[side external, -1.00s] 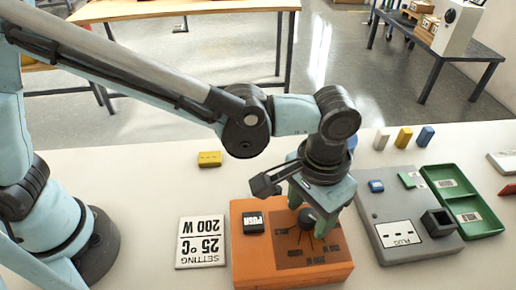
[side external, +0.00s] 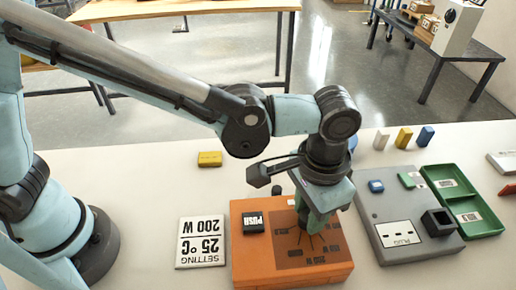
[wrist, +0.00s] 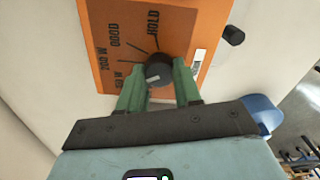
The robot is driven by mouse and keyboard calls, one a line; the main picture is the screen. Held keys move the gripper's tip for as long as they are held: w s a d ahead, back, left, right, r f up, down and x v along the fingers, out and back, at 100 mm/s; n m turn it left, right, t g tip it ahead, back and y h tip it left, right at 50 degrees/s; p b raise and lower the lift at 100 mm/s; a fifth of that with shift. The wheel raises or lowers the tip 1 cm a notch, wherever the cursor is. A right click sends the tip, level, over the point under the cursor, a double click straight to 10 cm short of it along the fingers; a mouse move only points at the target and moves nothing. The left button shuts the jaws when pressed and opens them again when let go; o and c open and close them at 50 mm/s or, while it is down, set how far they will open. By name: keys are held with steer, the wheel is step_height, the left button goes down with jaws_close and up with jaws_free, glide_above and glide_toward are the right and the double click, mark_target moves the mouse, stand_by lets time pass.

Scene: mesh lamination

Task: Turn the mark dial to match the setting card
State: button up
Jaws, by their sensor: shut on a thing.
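The mark dial (wrist: 158,68) is a round black knob on the orange box (side external: 262,270). My gripper (wrist: 158,80) points down at the box, with its two green fingers shut on the dial from either side. The gripper (side external: 310,222) hides the dial in the side external view. A pale mark shows on the dial's near side in the wrist view; I cannot tell which label it matches. Lines fan out from the dial to printed labels, with "HOLD" and "200 W" legible. The white setting card (side external: 200,243) lies left of the box, upside down, reading "SETTING 25°C 200 W".
A grey plug unit (side external: 397,243) and a green tray (side external: 465,204) stand to the right. A yellow block (side external: 209,159) lies behind the card.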

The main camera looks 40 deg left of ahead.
steer(key=m, duration=0.5)
steer(key=shift+m, duration=0.3)
stand_by(0.4)
steer(key=o, duration=1)
steer(key=shift+o, duration=0.2)
step_height(320, 180, up, 12)
steer(key=shift+r, duration=0.1)
